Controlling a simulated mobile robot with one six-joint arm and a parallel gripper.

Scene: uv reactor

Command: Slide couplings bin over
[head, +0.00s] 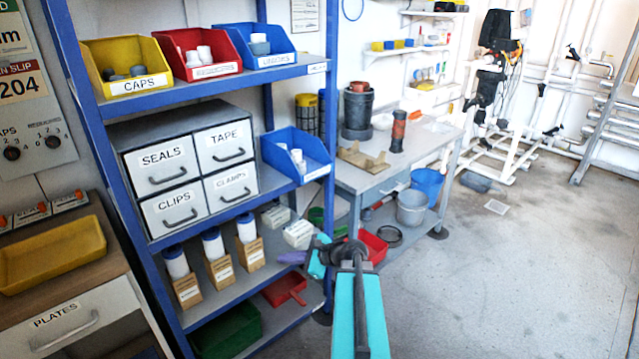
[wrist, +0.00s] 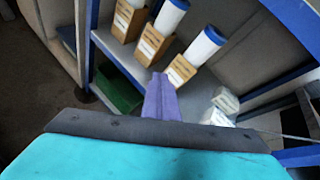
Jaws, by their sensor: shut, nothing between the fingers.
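No label reading couplings is legible. On the top shelf are a yellow CAPS bin (head: 126,68), a red bin (head: 199,56) with a blurred label, and a blue bin (head: 257,48) whose label seems to read UNIONS. My gripper (head: 290,257) has purple fingers and is low, below the middle-shelf blue bin, near the lower shelf. In the wrist view my gripper (wrist: 162,90) is shut and empty, with its fingers together.
A grey drawer unit (head: 190,130) fills the middle shelf's left. White cartridges in cardboard boxes (head: 218,270) and pale boxes (head: 298,232) stand on the lower shelf. Blue posts (head: 330,120) frame the rack.

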